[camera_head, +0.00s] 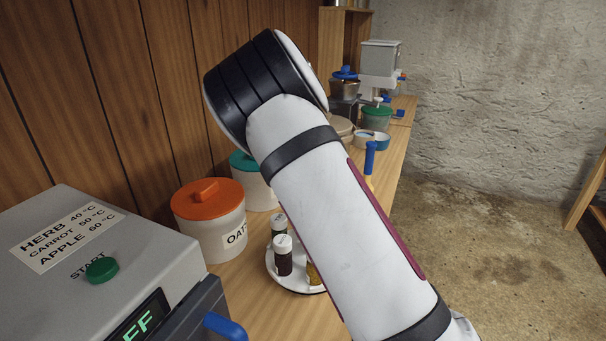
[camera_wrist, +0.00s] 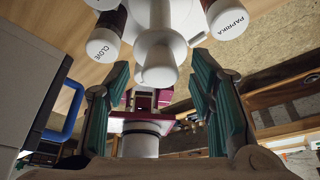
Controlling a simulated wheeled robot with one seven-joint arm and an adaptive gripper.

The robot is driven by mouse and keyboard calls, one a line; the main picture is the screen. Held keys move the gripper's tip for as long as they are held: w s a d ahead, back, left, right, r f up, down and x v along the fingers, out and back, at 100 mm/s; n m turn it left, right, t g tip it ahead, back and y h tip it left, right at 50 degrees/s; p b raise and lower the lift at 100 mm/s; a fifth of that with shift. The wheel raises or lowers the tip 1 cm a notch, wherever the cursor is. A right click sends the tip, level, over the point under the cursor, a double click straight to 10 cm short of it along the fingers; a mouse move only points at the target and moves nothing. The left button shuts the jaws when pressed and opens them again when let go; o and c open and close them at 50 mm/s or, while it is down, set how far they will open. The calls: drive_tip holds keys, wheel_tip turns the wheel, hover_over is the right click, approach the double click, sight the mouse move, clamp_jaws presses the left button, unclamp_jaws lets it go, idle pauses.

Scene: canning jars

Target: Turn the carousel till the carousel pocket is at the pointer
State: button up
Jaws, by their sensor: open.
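The carousel (camera_head: 272,266) is a white round turntable on the wooden counter, partly hidden behind my arm. Small white-lidded spice jars (camera_head: 283,256) stand on it. In the wrist view its white central post or knob (camera_wrist: 158,68) is between the two green fingers of my gripper (camera_wrist: 160,62). The fingers are open, with a gap on each side of the knob. Jars marked CLOVE (camera_wrist: 104,42) and PAPRIKA (camera_wrist: 228,20) are on either side of the knob. My gripper is hidden in the head view. I cannot make out the pointer or the empty pocket.
A grey machine (camera_head: 110,255) with a green START button and a blue handle (camera_head: 225,327) stands at the front left. An orange-lidded oats canister (camera_head: 215,230) and a teal-lidded canister (camera_head: 258,190) stand behind the carousel. More kitchen items stand farther along the counter.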

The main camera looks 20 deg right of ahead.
drive_tip(key=v, duration=1)
drive_tip(key=shift+r, duration=0.15)
drive_tip(key=shift+w, duration=0.15)
drive_tip(key=s+d+r+n+t+y+p, duration=0.1)
drive_tip(key=s+d+r+n+t, duration=0.1)
drive_tip(key=s+r+n, duration=0.5)
drive_tip(key=s+d+r+n+t+y+p, duration=0.1)
drive_tip(key=s+d+r+n+t+y, duration=0.15)
drive_tip(key=s+n, duration=0.75)
drive_tip(key=s+a+f+n+t+h, duration=0.1)
drive_tip(key=s+a+f+n+t, duration=0.1)
drive_tip(key=s+n, duration=0.6)
drive_tip(key=s+a+f+n+t+h, duration=0.2)
drive_tip(key=s+f+n, duration=0.1)
drive_tip(key=s+n, duration=0.6)
drive_tip(key=s+p, duration=0.1)
drive_tip(key=s, duration=0.3)
drive_tip(key=shift+s, duration=0.15)
